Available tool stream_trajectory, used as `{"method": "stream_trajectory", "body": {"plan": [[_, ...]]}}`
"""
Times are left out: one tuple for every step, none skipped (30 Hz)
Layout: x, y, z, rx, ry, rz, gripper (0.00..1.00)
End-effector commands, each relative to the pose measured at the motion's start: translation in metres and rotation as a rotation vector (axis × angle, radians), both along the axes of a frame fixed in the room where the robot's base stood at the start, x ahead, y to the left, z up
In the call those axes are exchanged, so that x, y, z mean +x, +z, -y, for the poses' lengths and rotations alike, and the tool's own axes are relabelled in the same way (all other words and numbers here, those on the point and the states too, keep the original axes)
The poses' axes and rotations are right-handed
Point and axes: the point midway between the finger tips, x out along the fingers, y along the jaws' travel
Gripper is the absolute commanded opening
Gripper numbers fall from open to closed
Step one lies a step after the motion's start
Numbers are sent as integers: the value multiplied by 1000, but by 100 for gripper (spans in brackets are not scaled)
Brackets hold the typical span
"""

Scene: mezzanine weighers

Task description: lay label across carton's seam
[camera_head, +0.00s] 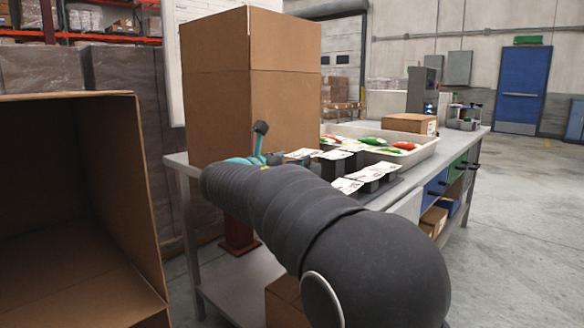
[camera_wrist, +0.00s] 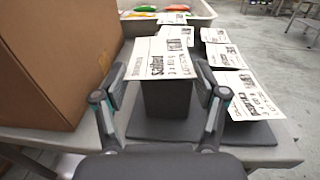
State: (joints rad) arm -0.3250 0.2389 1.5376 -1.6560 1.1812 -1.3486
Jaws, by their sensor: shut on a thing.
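A tall brown carton (camera_head: 217,112) stands on the bench with a horizontal line around it; its side fills the left of the wrist view (camera_wrist: 58,62). My gripper (camera_wrist: 162,84) has one finger at each side of a white printed label (camera_wrist: 160,60) and is shut on it. This label lies level over a dark block (camera_wrist: 168,100), touching or just above it; I cannot tell which.
Several other labels (camera_wrist: 243,95) lie on dark stands to the right and behind. A pale tray (camera_head: 425,150) with colourful packets stands farther along the bench (camera_wrist: 275,150). A small carton (camera_head: 408,123) sits beyond it. A large open box (camera_head: 75,235) is at the left.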

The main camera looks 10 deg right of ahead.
Motion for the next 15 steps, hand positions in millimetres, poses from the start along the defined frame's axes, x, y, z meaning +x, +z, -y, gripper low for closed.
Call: {"method": "stream_trajectory", "body": {"plan": [[0,-6,0,-2,0,-2,61],[0,-9,0,-3,0,-3,61],[0,-12,0,-1,0,-1,61],[0,-14,0,-1,0,-1,61],[0,-15,0,-1,0,-1,61],[0,-16,0,-1,0,-1,61],[0,-16,0,0,0,0,61],[0,-17,0,0,0,0,61],[0,-16,0,0,0,0,61],[0,-16,0,0,0,0,61],[0,-16,0,0,0,0,61],[0,-17,0,0,0,0,61],[0,-17,0,0,0,0,61],[0,-18,0,0,0,0,61],[0,-19,0,0,0,0,61]]}}
